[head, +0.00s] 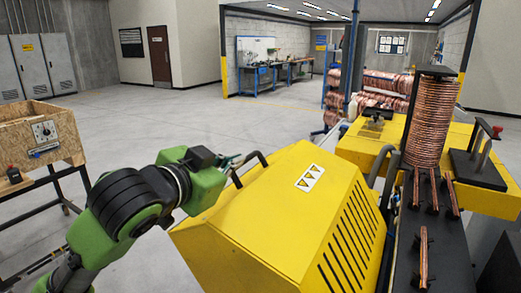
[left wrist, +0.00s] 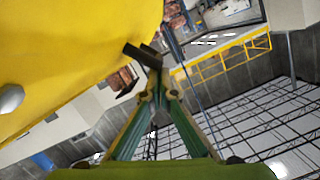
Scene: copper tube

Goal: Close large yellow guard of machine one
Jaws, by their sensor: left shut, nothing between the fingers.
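The large yellow guard (head: 275,205) stands tilted at the front centre, with a slotted side and a warning label on top. Its dark handle (head: 250,168) is at its upper left edge. My left gripper (head: 236,160) is shut and empty, with its fingertips close by the handle. In the left wrist view, the fingers of my left gripper (left wrist: 156,88) meet just below a dark bar, and the yellow guard (left wrist: 65,55) fills the upper left. I cannot tell whether the fingers touch the handle. My right gripper is not in view.
To the guard's right are an upright copper coil (head: 430,122), a dark bed with copper pieces (head: 436,240) and a yellow machine body (head: 365,143). A wooden box (head: 45,137) on a stand is at the left. Open floor (head: 185,115) lies behind.

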